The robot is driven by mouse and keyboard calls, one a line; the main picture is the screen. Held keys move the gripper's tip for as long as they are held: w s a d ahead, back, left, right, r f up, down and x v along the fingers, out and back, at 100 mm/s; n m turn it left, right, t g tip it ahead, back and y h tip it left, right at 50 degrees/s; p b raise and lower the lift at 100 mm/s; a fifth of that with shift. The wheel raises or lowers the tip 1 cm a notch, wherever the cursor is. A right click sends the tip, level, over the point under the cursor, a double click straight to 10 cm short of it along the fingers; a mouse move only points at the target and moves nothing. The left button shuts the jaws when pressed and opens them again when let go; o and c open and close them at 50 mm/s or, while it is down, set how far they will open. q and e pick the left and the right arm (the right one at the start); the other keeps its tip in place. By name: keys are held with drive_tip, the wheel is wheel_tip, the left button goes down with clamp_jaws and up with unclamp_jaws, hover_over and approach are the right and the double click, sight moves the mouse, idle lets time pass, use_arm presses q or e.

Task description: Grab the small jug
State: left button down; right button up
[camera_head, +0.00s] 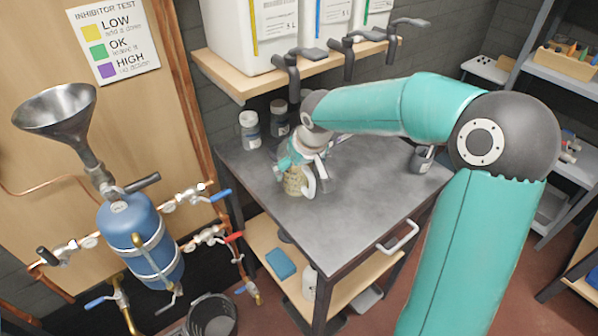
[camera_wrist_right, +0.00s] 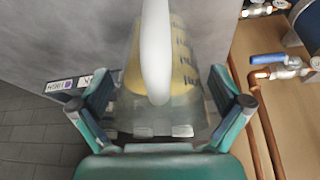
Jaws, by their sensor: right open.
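The small jug (camera_head: 293,184) stands on the grey top of the metal table, near its left side. It looks clear, with a yellowish scale and a white handle (camera_head: 310,183). In the right wrist view the jug (camera_wrist_right: 184,62) lies between the fingers, with its white handle (camera_wrist_right: 156,45) facing the camera. My right gripper (camera_head: 303,162) is open and comes down over the jug from behind. In the right wrist view one finger of the right gripper (camera_wrist_right: 160,85) is on each side of the jug, with gaps visible. The gripper hides the jug's upper part. My left gripper does not show.
Two lidded jars (camera_head: 250,130) stand at the table's back left. A dark mug (camera_head: 421,159) stands at the back right. A shelf (camera_head: 238,83) with large white containers and black taps overhangs the back. A blue tank (camera_head: 140,238) with pipes and valves is at left. The table's front is clear.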

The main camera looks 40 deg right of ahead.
drive_tip(key=shift+w+f, duration=0.15)
drive_tip(key=shift+f, duration=0.4)
drive_tip(key=c, duration=1.3)
drive_tip(key=shift+c, duration=0.7)
drive_tip(key=shift+r, duration=0.25)
